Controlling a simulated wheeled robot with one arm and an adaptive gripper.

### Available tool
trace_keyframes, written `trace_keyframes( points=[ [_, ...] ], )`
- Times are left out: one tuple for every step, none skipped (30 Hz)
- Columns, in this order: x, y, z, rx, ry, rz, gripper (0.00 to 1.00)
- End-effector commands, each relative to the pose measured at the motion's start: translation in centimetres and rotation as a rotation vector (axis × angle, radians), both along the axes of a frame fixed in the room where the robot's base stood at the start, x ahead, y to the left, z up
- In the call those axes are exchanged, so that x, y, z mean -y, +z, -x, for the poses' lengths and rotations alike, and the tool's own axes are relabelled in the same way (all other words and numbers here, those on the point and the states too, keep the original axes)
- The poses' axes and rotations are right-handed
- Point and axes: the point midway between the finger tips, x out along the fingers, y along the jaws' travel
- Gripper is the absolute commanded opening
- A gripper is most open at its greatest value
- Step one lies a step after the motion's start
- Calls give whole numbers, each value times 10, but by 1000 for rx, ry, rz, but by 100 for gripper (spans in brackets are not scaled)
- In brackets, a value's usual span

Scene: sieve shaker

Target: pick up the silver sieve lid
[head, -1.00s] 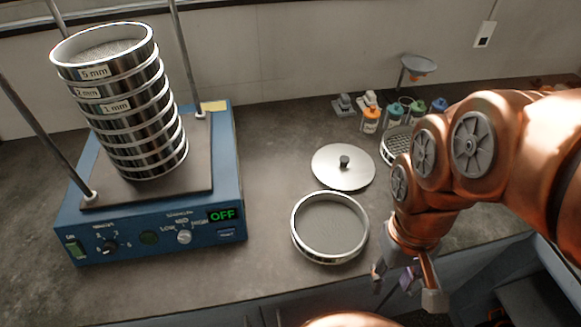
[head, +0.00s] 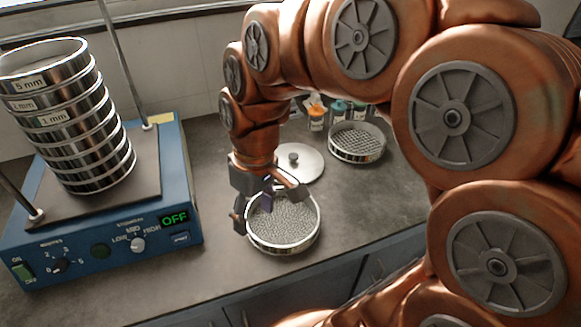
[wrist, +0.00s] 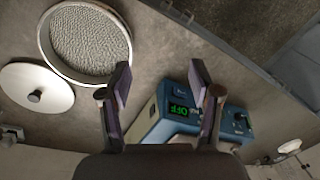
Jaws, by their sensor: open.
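The silver sieve lid (head: 303,165) is a flat disc with a small dark knob at its centre. It lies on the bench behind the near sieve, partly hidden by my gripper and arm in the head view. It also shows whole or nearly so at the left of the wrist view (wrist: 53,78), knob up. My gripper (head: 262,206) is open and empty. In the head view it overlaps the left part of the near sieve. In the wrist view its fingers (wrist: 160,88) are apart, to the right of the sieve and lid.
The near sieve (head: 262,246), with a grainy grey inside, stands beside the lid. Another mesh sieve (head: 357,155) stands behind right, near several small bottles (head: 316,117). The blue shaker (head: 100,262) with a tall sieve stack (head: 100,150) stands left, its display reading OFF.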

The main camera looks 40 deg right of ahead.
Motion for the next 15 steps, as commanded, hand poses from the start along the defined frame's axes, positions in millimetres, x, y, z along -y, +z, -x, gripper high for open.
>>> trace_keyframes(
  points=[
    [4, -7, -18, 15, 26, -21, 63],
    [6, -7, -29, 29, 43, -30, 63],
    [10, -7, -43, 50, 65, -44, 63],
    [13, -8, -53, 61, 81, -55, 63],
    [17, -10, -63, 73, 96, -65, 63],
    [23, -11, -76, 93, 114, -76, 63],
    [28, -12, -86, 108, 127, -84, 63],
    [33, -14, -96, 121, 139, -92, 63],
    [41, -17, -108, 138, 154, -102, 63],
    [47, -19, -118, 155, 164, -107, 63],
    [54, -20, -128, 170, 173, -113, 63],
    [63, -24, -139, 187, 184, -121, 63],
    [71, -28, -148, 200, 191, -126, 63],
    [79, -30, -157, 215, 198, -127, 63],
    [91, -34, -167, 236, 206, -131, 63]
  ],
)
